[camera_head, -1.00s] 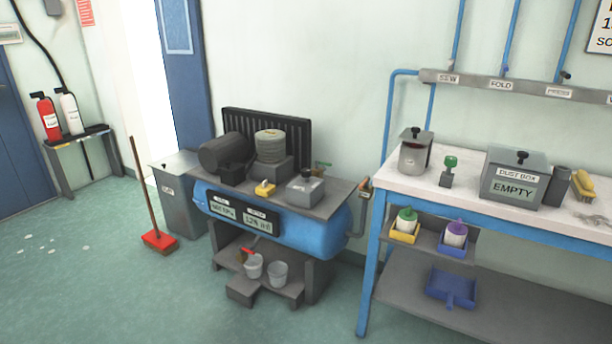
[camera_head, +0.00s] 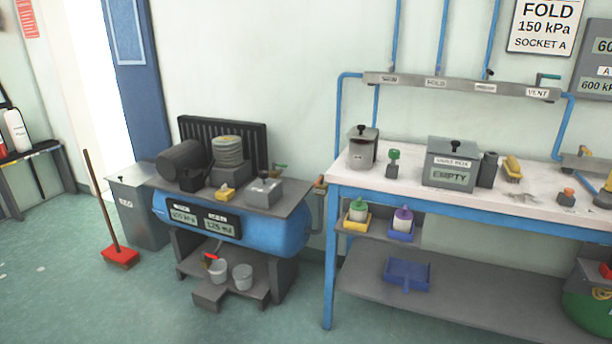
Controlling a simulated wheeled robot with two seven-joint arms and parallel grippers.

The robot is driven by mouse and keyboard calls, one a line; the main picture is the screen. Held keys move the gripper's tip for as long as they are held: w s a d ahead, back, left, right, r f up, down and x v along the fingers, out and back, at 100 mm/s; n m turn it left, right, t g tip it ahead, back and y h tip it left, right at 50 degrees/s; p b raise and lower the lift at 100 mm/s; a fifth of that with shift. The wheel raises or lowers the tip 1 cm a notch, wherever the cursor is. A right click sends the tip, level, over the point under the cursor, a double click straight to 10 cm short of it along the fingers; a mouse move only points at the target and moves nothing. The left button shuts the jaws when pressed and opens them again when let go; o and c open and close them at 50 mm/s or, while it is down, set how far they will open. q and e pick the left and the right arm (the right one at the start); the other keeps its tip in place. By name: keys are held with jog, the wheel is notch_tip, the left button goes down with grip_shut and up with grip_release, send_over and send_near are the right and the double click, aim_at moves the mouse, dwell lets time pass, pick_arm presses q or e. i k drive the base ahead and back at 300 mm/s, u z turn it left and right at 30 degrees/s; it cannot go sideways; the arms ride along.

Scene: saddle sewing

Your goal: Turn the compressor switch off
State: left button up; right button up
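The compressor (camera_head: 285,232) has a blue tank with two small dark displays on its front and stands left of the workbench. On its grey top are a dark cylinder (camera_head: 181,160), a ribbed round head (camera_head: 228,151), a small yellow piece (camera_head: 225,193) and a grey box with a dark knob (camera_head: 264,191). I cannot tell for sure which of these is the switch, or its position. Neither of my grippers is in view.
The white-topped workbench (camera_head: 400,184) stands right of the compressor and carries a dust box (camera_head: 451,163). A grey bin (camera_head: 136,207) and red broom (camera_head: 121,258) stand left. Buckets (camera_head: 242,277) sit on the low shelf. The floor in the left foreground is mostly clear.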

aim_at(263, 175)
jog(key=u, duration=0.5)
jog(key=k, duration=0.1)
jog(key=i, duration=1.85)
jog(key=u, duration=0.3)
